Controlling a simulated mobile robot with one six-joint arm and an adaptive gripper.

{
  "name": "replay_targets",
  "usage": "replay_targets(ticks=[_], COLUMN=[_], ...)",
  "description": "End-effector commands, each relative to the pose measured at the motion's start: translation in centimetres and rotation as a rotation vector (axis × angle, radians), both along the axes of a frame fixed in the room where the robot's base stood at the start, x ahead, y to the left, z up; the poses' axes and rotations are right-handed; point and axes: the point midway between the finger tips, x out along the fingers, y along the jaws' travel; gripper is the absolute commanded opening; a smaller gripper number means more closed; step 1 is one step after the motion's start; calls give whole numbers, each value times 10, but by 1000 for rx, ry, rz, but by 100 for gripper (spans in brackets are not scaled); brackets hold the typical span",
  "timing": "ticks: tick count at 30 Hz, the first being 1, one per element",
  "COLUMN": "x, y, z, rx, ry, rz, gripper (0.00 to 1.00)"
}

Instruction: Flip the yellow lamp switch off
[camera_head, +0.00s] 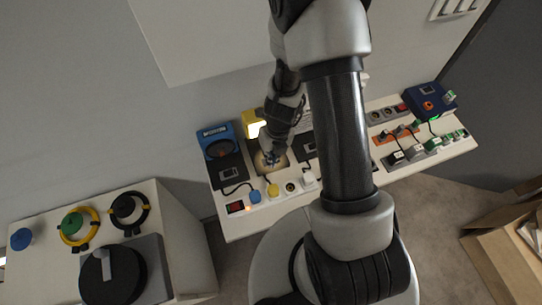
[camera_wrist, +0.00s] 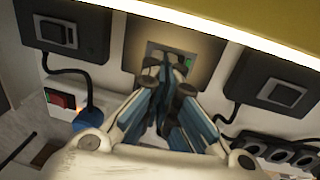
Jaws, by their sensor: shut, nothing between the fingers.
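The yellow lamp (camera_head: 250,118) stands at the back of the white bench and glows. Its yellow housing with a bright edge also crosses the top of the wrist view (camera_wrist: 270,28). Below it, a lit dark plate (camera_wrist: 143,52) carries a switch (camera_wrist: 171,57) with a small green mark at its right. My gripper (camera_wrist: 168,82) is shut and empty, its fingertips in front of the lower part of this switch. Whether they touch it I cannot tell. In the head view my gripper (camera_head: 270,157) is over the plate and hides most of the switch.
Black switch boxes flank the plate, at left (camera_wrist: 62,34) and right (camera_wrist: 272,93). A red rocker switch (camera_wrist: 61,100) is at lower left, with black sockets (camera_wrist: 279,152) at lower right. A blue device (camera_head: 217,140) stands left of the lamp. A knob cabinet (camera_head: 180,215) is farther left.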

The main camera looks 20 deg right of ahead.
Motion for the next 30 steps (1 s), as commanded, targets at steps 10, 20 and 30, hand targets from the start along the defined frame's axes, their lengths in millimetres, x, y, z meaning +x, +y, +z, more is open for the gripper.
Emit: replay_targets(ticks=[10, 20, 30], x=[0, -1, 0], y=[3, -6, -13], z=[-7, -6, -6], rx=[1, 0, 1], ry=[0, 1, 0], rz=[0, -3, -1], gripper=[0, 0, 0])
